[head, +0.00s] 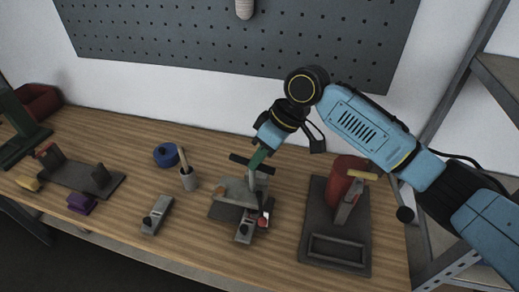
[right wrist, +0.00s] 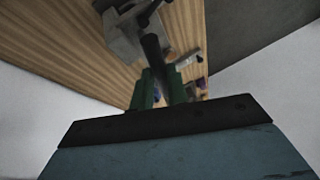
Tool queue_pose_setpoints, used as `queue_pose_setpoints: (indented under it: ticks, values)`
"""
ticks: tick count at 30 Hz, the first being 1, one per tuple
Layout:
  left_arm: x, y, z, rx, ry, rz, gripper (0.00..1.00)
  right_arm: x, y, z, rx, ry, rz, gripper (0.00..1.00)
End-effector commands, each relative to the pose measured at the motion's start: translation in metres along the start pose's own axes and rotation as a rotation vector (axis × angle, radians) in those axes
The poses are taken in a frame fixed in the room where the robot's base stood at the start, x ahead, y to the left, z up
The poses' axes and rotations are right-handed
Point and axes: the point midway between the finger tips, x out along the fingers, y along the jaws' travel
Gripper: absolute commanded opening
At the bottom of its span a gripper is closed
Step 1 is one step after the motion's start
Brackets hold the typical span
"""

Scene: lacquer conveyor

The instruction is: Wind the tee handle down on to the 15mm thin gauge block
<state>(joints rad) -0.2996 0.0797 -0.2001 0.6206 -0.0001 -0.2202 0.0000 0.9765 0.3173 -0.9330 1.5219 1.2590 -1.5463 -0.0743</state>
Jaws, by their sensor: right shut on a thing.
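The tee handle (head: 240,159) is a dark crossbar on top of a grey clamp fixture (head: 232,191) near the middle of the bench. My right gripper (head: 257,160) points down at the crossbar, its green fingers shut on it. In the right wrist view the dark bar (right wrist: 154,52) runs between the green fingers (right wrist: 166,88), with the grey fixture (right wrist: 124,36) beyond. A small grey block with a black knob (head: 244,231) sits at the fixture's front, beside a red-and-white piece. I cannot read a 15mm marking or tell whether the clamp touches a block. My left gripper is not in view.
Another grey block with a black knob (head: 157,215) lies to the left. A dark tray (head: 310,225) with a red cylinder (head: 344,178) stands right. Bare bench lies between them.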

Motion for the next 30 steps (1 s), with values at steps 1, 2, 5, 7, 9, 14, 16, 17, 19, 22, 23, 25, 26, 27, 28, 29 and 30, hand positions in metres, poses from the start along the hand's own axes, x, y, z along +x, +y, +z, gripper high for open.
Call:
queue_pose_setpoints:
  ticks: [1,2,5,7,9,14,16,17,19,22,23,25,26,27,28,29,30]
  values:
    - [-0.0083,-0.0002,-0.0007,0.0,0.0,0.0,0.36,-0.0035,-0.0017,-0.0006,0.016,0.003,0.006,0.0]
    - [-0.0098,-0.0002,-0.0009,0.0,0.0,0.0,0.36,-0.0032,-0.0019,-0.0005,0.025,0.006,0.009,0.0]
    - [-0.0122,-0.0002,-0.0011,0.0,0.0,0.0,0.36,-0.0023,-0.0015,-0.0004,0.041,0.013,0.018,0.0]
    - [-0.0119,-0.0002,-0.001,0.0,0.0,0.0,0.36,-0.0016,-0.0011,-0.0001,0.046,0.015,0.02,0.0]
    - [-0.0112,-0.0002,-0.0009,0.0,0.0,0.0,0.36,-0.0012,-0.0009,0.0,0.046,0.015,0.02,0.0]
    - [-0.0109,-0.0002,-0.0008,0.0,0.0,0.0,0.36,-0.0011,-0.0009,0.0,0.045,0.015,0.019,0.0]
    - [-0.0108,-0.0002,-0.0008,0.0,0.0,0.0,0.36,-0.0011,-0.0009,0.0,0.045,0.015,0.019,0.25]
    - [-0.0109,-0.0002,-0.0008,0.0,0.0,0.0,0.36,-0.0011,-0.0009,0.0,0.045,0.015,0.019,0.29]
    - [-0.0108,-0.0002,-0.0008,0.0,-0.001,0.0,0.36,-0.0009,-0.0009,0.0001,0.044,0.015,0.019,0.38]
    - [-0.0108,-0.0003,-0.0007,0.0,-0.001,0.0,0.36,-0.0008,-0.001,0.0002,0.044,0.014,0.019,0.38]
    - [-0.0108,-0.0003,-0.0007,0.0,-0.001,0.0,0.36,-0.0007,-0.001,0.0003,0.044,0.014,0.019,0.38]
    - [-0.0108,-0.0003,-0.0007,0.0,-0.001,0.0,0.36,-0.0006,-0.001,0.0003,0.044,0.014,0.018,0.38]
    - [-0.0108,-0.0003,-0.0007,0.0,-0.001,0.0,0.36,-0.0006,-0.001,0.0003,0.044,0.014,0.018,0.38]
    - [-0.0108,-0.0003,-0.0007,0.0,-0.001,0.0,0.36,-0.0011,-0.001,0.0003,0.044,0.014,0.019,0.38]
    - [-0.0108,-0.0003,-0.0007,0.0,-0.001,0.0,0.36,-0.0019,-0.0009,0.0003,0.044,0.014,0.019,0.38]
    - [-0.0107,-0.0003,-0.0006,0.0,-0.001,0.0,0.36,-0.0034,-0.0009,0.0002,0.044,0.015,0.019,0.38]
    - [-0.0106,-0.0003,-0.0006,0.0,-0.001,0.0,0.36,-0.0064,-0.0007,0.0001,0.044,0.015,0.019,0.38]
